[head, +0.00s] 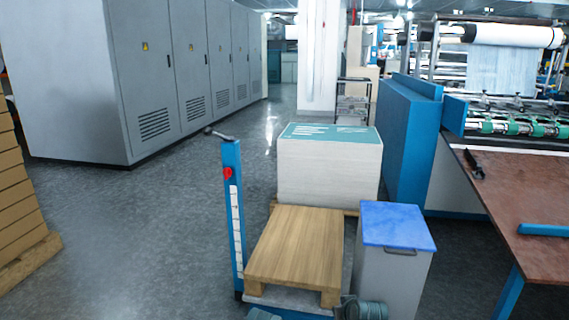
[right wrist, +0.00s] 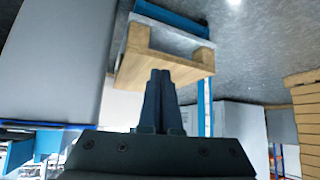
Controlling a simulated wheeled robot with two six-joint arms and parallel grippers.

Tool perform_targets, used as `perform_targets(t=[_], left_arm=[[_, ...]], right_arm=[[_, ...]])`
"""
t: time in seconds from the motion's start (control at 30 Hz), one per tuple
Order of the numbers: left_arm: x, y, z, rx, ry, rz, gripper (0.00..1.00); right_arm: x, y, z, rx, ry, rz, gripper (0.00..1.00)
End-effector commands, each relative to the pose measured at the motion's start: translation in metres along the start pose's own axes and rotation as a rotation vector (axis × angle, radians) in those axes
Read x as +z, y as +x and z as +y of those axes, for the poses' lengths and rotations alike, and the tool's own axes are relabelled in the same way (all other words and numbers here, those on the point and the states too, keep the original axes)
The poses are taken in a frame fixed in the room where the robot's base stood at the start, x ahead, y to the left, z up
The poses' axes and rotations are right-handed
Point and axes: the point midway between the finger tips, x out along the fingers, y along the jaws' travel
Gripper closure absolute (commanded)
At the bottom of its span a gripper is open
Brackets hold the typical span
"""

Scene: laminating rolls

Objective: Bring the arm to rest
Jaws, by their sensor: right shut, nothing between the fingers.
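My right gripper (right wrist: 160,74) shows in the right wrist view with its two dark fingers together and nothing between them. Its tips overlap the edge of a wooden platform (right wrist: 150,72) in the picture; I see no contact, and the distance is hard to tell. In the head view neither gripper can be made out. The wooden platform (head: 297,243) is bare on top there and stands close in front of me. My left gripper is not in view.
A blue post (head: 232,215) stands at the platform's left corner. A blue-lidded grey bin (head: 397,226) stands right of it, a paper stack (head: 328,168) behind. A brown table (head: 520,190) is at the right. Grey cabinets (head: 150,80) line the left; floor (head: 150,220) between is clear.

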Motion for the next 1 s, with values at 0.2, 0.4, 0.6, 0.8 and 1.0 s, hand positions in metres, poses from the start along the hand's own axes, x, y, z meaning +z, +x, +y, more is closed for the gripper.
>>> perform_targets(t=[0.2, 0.4, 0.6, 0.8, 1.0], left_arm=[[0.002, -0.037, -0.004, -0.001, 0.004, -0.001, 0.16], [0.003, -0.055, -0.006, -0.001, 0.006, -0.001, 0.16], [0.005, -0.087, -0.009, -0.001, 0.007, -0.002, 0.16], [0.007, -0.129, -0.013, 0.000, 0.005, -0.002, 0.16], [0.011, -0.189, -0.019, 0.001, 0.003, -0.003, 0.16]], right_arm=[[0.063, -0.043, -0.087, -0.056, -0.137, -0.427, 1.00], [0.102, -0.089, -0.118, -0.009, -0.222, -0.694, 1.00], [0.100, -0.132, -0.125, 0.035, -0.252, -0.809, 1.00], [0.071, -0.162, -0.125, 0.033, -0.250, -0.808, 1.00], [0.029, -0.206, -0.126, 0.033, -0.247, -0.807, 1.00]])
